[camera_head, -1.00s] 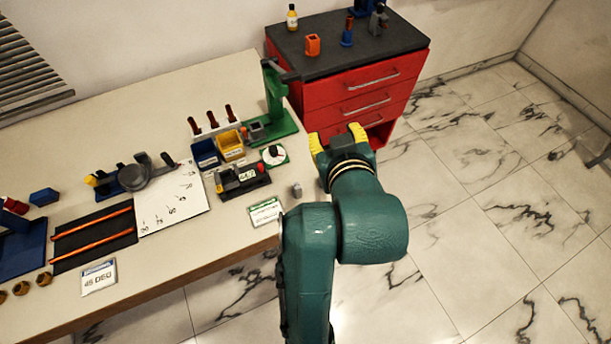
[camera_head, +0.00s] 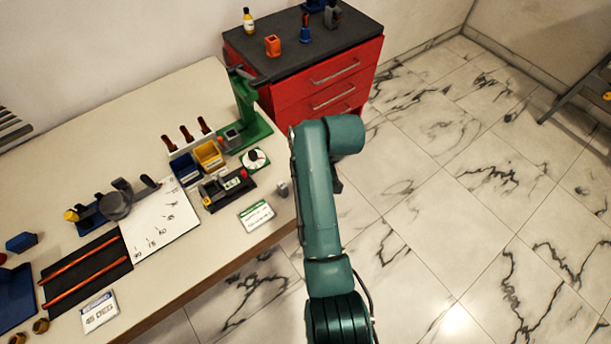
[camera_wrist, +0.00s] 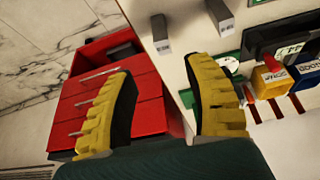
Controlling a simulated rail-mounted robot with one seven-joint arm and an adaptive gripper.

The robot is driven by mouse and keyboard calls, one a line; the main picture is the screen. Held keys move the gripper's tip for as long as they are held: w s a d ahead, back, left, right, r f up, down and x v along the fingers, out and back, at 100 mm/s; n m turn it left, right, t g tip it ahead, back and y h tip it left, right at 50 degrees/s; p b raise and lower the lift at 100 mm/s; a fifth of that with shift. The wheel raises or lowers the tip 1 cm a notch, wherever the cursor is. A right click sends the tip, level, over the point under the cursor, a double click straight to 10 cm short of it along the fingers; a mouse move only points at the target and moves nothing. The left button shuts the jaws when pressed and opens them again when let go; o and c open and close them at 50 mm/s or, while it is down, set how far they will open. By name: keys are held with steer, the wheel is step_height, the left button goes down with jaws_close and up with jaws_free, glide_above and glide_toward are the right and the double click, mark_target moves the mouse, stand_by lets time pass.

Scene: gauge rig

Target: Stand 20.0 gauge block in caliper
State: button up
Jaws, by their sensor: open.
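The caliper (camera_head: 226,189) is a dark device with a small display and a red part, lying near the table's front edge. Part of it shows in the wrist view (camera_wrist: 282,38). In the wrist view, a grey labelled block (camera_wrist: 160,34) and a second grey labelled block (camera_wrist: 221,16) stand on the pale table; I cannot read their labels. The head view shows one grey block (camera_head: 283,188) right of the caliper. My gripper (camera_wrist: 160,69) has its yellow fingers spread, with nothing between them; the near block lies beyond the fingertips. My arm hides the gripper in the head view.
Behind the caliper are a blue bin (camera_head: 184,168), a yellow bin (camera_head: 209,155), a round white dial (camera_head: 255,159) and a tall green stand (camera_head: 246,105). A label card (camera_head: 256,216) lies in front. A red drawer cabinet (camera_head: 325,85) stands beyond the table.

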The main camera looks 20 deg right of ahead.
steer(key=b+x, duration=0.1)
steer(key=x, duration=0.3)
steer(key=b+x, duration=0.1)
steer(key=x, duration=0.2)
steer(key=shift+s+a+f+b, duration=0.1)
steer(key=shift+s+a+b, duration=0.05)
steer(key=shift+a+b, duration=0.15)
steer(key=shift+d, duration=0.1)
steer(key=shift+c, duration=0.2)
jaws_close()
